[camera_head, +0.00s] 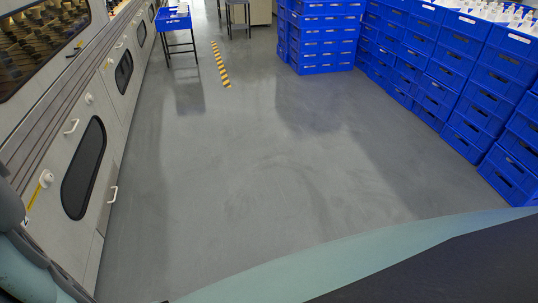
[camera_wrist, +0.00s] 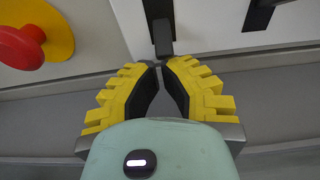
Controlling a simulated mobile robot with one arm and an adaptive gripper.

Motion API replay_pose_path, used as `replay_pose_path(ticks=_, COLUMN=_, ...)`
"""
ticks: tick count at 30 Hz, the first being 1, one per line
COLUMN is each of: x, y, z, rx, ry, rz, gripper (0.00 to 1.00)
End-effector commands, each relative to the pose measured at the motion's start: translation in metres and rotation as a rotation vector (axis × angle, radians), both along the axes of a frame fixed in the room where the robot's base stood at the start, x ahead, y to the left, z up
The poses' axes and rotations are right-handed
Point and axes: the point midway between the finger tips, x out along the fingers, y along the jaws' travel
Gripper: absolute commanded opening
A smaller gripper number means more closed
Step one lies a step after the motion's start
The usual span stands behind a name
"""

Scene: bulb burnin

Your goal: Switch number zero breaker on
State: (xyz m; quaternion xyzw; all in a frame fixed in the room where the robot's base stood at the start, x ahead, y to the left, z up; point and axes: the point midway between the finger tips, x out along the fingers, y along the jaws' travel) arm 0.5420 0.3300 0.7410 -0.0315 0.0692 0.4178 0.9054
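My gripper (camera_wrist: 162,64) shows in the wrist view with two yellow, ribbed fingers with dark inner pads. Its fingertips are drawn together with only a sliver between them, and I see nothing held there. A black breaker lever (camera_wrist: 162,36) on a pale panel is straight ahead of the fingertips. Its lower end is right at the tips; I cannot tell whether they touch. A second black lever (camera_wrist: 260,12) is at the upper right, partly cut off. No number is readable, so I cannot tell which breaker is zero. The head view shows no breakers or gripper.
A red push button (camera_wrist: 20,46) on a yellow plate (camera_wrist: 55,40) is left of the lever. In the head view, a grey machine wall (camera_head: 115,135) runs along the left. Blue crates (camera_head: 325,40) are stacked at the back and right. The grey floor (camera_head: 260,170) between is clear.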

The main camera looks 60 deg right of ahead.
Motion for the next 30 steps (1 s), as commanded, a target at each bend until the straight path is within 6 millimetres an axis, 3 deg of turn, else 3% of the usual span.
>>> replay_pose_path(ticks=30, x=-0.002, y=-0.005, z=0.011, rx=-0.100, ry=0.087, rz=-0.005, gripper=0.00)
